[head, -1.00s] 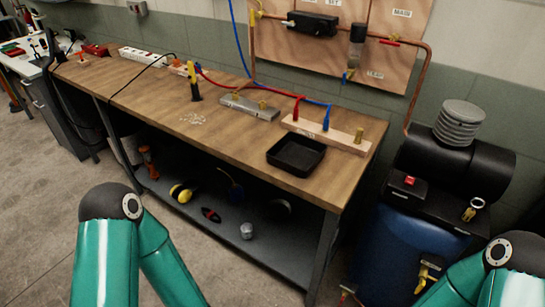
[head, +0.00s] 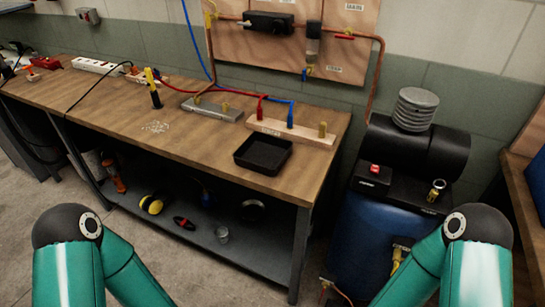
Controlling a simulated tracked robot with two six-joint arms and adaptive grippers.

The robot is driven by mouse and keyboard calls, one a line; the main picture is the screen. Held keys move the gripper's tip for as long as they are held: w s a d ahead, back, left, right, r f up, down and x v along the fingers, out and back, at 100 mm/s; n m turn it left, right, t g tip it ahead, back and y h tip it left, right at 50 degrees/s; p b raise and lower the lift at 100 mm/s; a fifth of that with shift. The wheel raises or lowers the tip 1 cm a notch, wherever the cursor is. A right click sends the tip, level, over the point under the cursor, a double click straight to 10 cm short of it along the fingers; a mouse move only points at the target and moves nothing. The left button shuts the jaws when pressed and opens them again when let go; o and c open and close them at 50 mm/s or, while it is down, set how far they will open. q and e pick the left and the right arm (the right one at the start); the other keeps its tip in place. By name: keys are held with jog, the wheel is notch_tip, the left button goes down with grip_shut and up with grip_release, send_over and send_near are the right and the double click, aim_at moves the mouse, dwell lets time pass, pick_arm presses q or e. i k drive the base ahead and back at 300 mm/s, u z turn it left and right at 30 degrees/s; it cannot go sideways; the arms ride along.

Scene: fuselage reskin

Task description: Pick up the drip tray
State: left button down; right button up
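The drip tray is a black, square, shallow tray (head: 263,154) near the front right corner of the wooden workbench (head: 195,148). It lies flat and looks empty. It sits in front of a wooden block with brass, red and blue fittings (head: 291,131). Both my teal arms show at the bottom of the head view, one at the left and one at the right. Their grippers are outside the frame, so nothing shows them near the tray.
A grey metal block (head: 212,110) and a yellow-black tool (head: 153,88) stand behind and left of the tray. A blue compressor (head: 365,235) stands right of the bench. The lower shelf holds yellow earmuffs (head: 152,204) and a small cup (head: 222,234). Floor shows in front.

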aim_at(263, 153)
jog(key=u, duration=1.15)
jog(key=i, duration=0.15)
jog(key=z, duration=2.75)
jog(key=i, duration=0.15)
jog(key=z, duration=1.8)
jog(key=k, duration=1.65)
jog(key=z, duration=1.25)
jog(key=i, duration=0.1)
jog(key=u, duration=2.95)
jog(key=i, duration=0.6)
jog(key=u, duration=0.05)
